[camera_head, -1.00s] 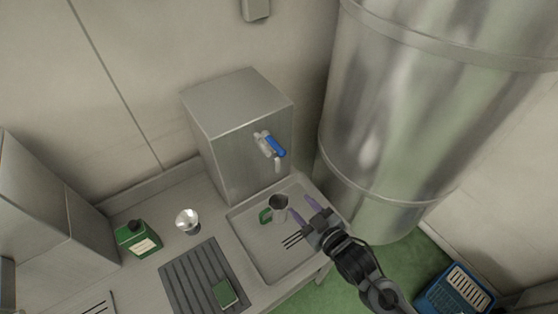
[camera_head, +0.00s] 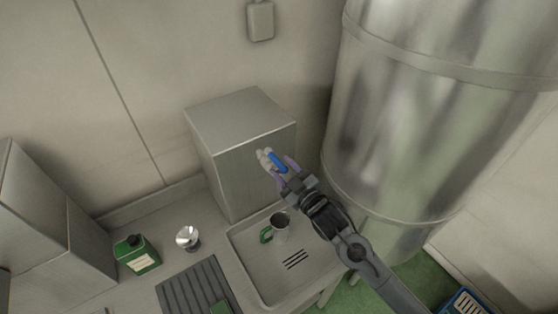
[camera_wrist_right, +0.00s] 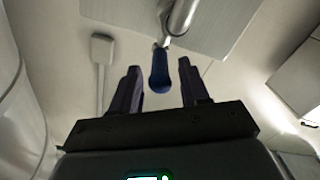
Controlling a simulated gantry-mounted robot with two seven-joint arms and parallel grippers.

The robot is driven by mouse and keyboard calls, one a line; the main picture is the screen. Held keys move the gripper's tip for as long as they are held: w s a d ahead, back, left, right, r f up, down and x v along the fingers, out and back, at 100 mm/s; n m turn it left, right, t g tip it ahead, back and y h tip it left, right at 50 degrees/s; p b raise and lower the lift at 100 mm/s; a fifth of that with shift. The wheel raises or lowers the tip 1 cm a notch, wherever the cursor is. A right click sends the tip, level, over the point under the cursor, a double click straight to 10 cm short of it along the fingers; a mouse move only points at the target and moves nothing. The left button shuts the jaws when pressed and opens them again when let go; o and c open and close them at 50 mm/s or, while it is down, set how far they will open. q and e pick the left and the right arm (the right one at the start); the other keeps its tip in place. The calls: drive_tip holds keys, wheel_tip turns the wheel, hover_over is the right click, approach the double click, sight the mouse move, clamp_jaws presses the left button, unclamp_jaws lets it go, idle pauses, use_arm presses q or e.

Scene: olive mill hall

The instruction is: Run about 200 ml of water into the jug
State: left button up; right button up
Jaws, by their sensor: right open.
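The jug (camera_head: 281,228) is a small metal vessel with a green handle, upright in the shallow sink tray (camera_head: 243,262) below the tap. The tap (camera_head: 264,158) with its blue lever (camera_head: 278,162) is on the front of a steel box (camera_head: 243,150). My right gripper (camera_head: 283,168) is at the lever, its purple fingers open. In the right wrist view the blue lever (camera_wrist_right: 160,72) shows between the two open fingers (camera_wrist_right: 160,90), apart from both. The spout and the water stream, if any, are hidden behind my gripper in the head view. My left gripper is not in view.
A green canister (camera_head: 137,255) and a small metal cup-like item (camera_head: 188,238) stand on the counter at left. A dark ribbed mat (camera_head: 190,288) lies in front. A large steel tank (camera_head: 430,110) stands close on the right. A blue crate (camera_head: 466,303) is on the green floor.

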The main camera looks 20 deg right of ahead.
sight(276, 160)
drive_tip(key=shift+x, duration=1.35)
clamp_jaws()
